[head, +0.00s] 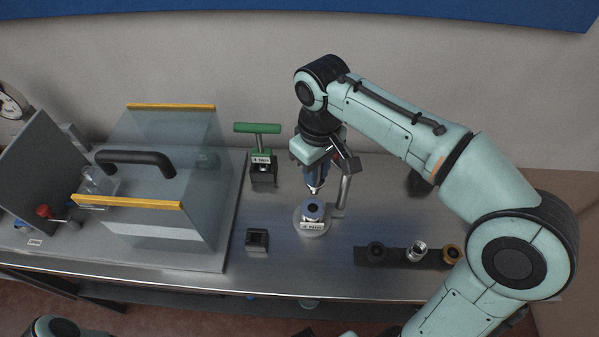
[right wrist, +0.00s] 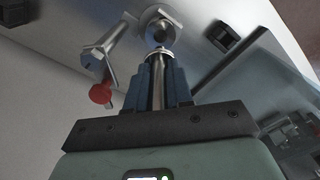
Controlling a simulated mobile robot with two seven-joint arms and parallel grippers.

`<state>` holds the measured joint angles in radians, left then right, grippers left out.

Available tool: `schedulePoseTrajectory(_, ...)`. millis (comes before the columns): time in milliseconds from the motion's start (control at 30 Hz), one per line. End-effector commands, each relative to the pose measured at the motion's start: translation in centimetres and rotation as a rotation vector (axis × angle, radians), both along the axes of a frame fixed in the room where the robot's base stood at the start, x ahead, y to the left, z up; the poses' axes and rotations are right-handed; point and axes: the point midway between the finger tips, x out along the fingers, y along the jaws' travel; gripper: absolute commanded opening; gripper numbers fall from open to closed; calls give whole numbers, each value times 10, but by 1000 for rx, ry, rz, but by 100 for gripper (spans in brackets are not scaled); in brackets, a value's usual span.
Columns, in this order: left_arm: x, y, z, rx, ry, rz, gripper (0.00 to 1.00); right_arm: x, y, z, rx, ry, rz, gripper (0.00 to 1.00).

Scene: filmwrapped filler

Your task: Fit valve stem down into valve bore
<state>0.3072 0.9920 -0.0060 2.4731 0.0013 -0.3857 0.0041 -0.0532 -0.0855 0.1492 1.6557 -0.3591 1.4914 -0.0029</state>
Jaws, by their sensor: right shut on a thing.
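My right gripper (head: 315,182) is shut on the valve stem, a slim bright metal rod (right wrist: 158,85) between its blue fingers. In the head view the stem's silver tip (head: 313,192) points down just above the valve body (head: 312,215). The valve body is a small labelled block with a dark round bore, on a round metal base. In the right wrist view the valve bore (right wrist: 158,30) lies just beyond the stem's end; a small gap seems to separate them. The gripper hides the stem's upper part in the head view. My left gripper is not in view.
A metal post (head: 343,190) stands close right of the valve body; its red knob (right wrist: 101,93) shows in the right wrist view. A green T-handle (head: 257,128), a black block (head: 257,239), a dark fittings strip (head: 396,257) and a clear case (head: 165,180) stand around.

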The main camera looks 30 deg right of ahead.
Motion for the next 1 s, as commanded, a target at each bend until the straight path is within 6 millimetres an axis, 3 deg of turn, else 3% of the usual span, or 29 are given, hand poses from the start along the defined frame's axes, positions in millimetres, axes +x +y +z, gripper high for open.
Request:
schedulePoseTrajectory(367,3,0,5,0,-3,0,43,0,0,2,0,-2,-1,0)
schedulePoseTrajectory(1000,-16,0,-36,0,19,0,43,0,1,-53,0,1,-1,0)
